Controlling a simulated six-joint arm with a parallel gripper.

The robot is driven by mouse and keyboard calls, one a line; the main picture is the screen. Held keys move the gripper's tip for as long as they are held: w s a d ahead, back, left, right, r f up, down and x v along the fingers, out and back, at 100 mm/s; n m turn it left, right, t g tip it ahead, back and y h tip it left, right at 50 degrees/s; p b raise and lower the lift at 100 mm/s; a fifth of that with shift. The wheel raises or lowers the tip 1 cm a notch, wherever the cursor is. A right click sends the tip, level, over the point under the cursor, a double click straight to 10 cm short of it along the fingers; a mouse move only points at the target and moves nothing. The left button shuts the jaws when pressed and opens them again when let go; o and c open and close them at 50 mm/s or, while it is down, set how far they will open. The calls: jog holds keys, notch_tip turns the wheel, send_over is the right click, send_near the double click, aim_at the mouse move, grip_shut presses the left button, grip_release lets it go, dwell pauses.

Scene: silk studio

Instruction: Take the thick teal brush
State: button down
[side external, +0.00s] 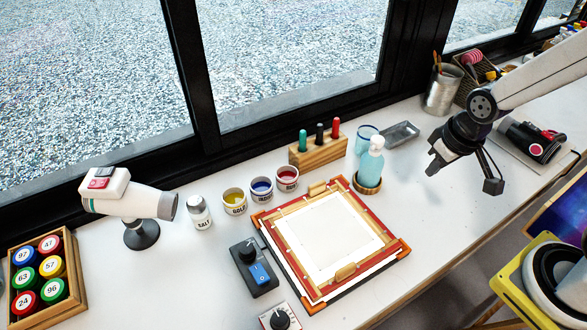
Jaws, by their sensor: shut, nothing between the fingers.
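A wooden block (319,157) stands near the window with three upright handles in it. The teal one (303,140) is at its left end and looks like the teal brush. A black one (320,134) is in the middle and a red one (335,128) at the right. Their lower parts are hidden in the block. My gripper (431,165) is shut and empty, well to the right of the block and above the table, apart from everything.
A blue bottle (371,161) on a wooden coaster and a grey tray (400,134) lie between my gripper and the block. A red-edged frame (398,250) with white cloth is in front. Paint jars (234,203) and a hair dryer (130,197) are left.

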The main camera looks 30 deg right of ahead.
jog(key=shift+c, duration=2.2)
grip_release()
jog(key=m+g, duration=0.3)
jog(key=m, duration=1.2)
send_over(303, 131)
jog(key=shift+s+a+f, duration=0.1)
jog(key=shift+f, duration=4.2)
